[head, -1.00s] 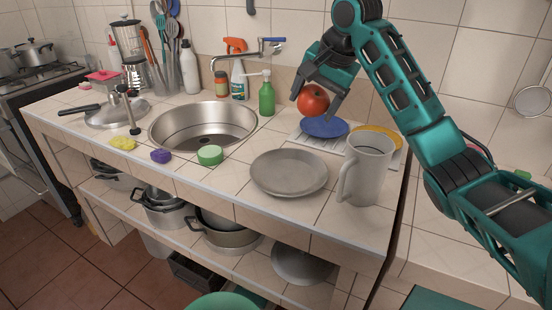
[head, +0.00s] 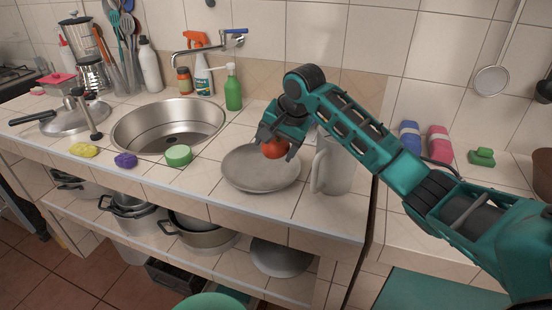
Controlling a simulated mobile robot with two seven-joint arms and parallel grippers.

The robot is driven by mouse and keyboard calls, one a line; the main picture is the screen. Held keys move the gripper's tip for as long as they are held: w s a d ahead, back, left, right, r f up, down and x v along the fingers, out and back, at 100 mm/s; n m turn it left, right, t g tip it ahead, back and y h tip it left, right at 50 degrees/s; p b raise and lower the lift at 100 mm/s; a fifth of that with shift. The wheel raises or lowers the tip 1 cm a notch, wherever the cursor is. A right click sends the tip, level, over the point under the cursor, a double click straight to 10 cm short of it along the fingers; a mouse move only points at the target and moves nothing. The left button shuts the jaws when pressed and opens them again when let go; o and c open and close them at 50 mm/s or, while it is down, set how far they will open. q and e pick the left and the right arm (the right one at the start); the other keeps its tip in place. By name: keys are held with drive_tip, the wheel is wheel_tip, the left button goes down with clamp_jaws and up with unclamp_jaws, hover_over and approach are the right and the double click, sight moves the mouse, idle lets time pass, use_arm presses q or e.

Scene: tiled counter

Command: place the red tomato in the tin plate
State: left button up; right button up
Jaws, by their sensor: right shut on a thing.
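The red tomato (head: 275,148) is held in my right gripper (head: 275,150), whose fingers are shut on it. It shows over the far right part of the grey tin plate (head: 250,180). I cannot tell whether the tomato touches the plate or hangs just above it. The plate lies on the tiled counter and holds nothing else that I can see. My right arm comes in from the right and hides part of the counter behind the plate. My left gripper is not in view.
A pale pitcher (head: 335,165) stands just right of the plate, partly behind my arm. A green sponge (head: 178,155) lies to its left, near the sink (head: 168,108). A green soap bottle (head: 233,90) stands behind. The counter's front edge is close to the plate.

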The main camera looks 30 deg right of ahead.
sight(276, 159)
wheel_tip(276, 159, down, 4)
drive_tip(key=shift+f, duration=0.1)
drive_tip(key=shift+f, duration=0.15)
